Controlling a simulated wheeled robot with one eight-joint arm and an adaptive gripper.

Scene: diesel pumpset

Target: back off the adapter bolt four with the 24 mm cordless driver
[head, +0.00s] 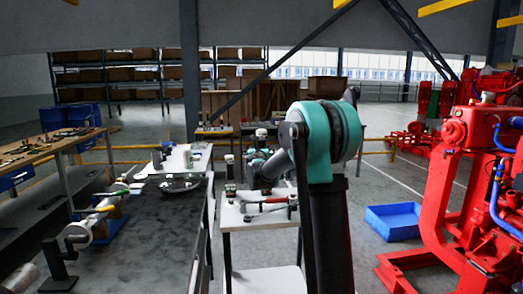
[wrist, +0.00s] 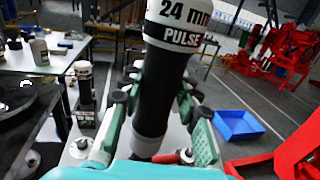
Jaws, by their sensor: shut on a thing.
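The 24 mm cordless driver (wrist: 158,88) is a dark upright cylinder with a white cap marked "24 mm PULSE". It fills the middle of the wrist view. My gripper (wrist: 160,103) is shut on it, with green fingers and black pads on both sides of its body. The red pumpset (head: 470,150) stands at the right in the head view, well apart from the gripper. I cannot pick out adapter bolt four in either view. My arm covers part of the head view.
A second dark driver with a white cap (wrist: 84,84) stands on the white table, left of my gripper. A blue bin (head: 393,220) lies on the floor before the pumpset. A dark-topped bench (head: 165,235) stands at left. Open floor shows between the table and the pumpset.

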